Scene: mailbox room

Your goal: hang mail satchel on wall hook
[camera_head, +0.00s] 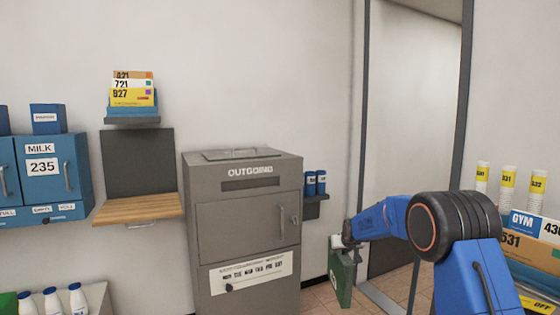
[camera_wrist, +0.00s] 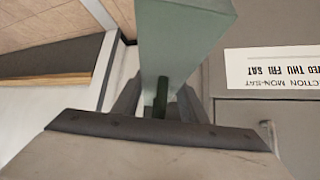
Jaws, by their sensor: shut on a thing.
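The green mail satchel (camera_head: 341,282) hangs below my gripper (camera_head: 347,243) in the head view, to the right of the grey outgoing box. In the wrist view the satchel (camera_wrist: 183,35) is a pale green block just beyond the fingers. My gripper (camera_wrist: 160,92) is shut on a narrow dark green part of it, which looks like its handle or strap. The satchel hangs roughly upright in the head view. I cannot make out a wall hook in either view.
The grey outgoing box (camera_head: 245,232) stands close left of the satchel. A small dark shelf with blue cylinders (camera_head: 315,183) is on the wall behind. A door frame (camera_head: 364,130) is at the right. A shelf with white tubes and parcels (camera_head: 530,236) stands far right.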

